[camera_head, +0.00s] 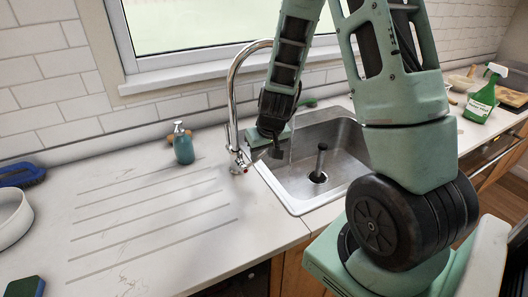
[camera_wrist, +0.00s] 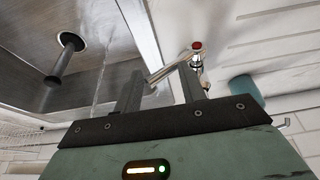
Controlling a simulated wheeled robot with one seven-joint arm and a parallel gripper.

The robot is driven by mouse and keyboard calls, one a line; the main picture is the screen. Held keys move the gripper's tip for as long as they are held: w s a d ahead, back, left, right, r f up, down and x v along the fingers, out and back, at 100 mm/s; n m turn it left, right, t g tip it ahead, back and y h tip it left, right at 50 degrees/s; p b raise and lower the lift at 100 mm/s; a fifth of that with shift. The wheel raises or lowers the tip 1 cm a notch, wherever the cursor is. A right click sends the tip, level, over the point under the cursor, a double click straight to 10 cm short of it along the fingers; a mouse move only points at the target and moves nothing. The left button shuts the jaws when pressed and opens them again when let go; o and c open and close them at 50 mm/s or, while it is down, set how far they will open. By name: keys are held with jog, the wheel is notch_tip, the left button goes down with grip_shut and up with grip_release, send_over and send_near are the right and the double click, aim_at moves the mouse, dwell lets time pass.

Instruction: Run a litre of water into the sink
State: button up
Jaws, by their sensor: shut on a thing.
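The chrome tap (camera_head: 233,90) rises at the sink's left edge, with its curved spout over the basin. My gripper (camera_head: 276,150) is beside the tap's base. In the wrist view, my gripper (camera_wrist: 161,78) is shut on the tap's metal lever (camera_wrist: 160,73), which lies between the two fingers. The tap's red-marked base (camera_wrist: 197,47) shows just beyond. A thin stream of water (camera_head: 291,143) falls into the steel sink (camera_head: 345,135); the stream (camera_wrist: 99,85) also shows in the wrist view. The drain (camera_head: 318,177) has a dark upright rod in it.
A teal soap bottle (camera_head: 183,146) stands left of the tap on the grooved white worktop (camera_head: 130,220). A blue brush (camera_head: 22,173), a white bowl (camera_head: 12,218) and a sponge (camera_head: 25,287) lie at far left. A green spray bottle (camera_head: 483,98) stands at right.

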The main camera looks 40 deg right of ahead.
jog(key=shift+w+a+r+p, duration=0.95)
jog(key=shift+a+p, duration=1.15)
jog(key=shift+a, duration=0.8)
notch_tip(320, 180, up, 8)
jog(key=p, duration=0.7)
jog(key=shift+s+d, duration=0.2)
jog(key=shift+d, duration=0.1)
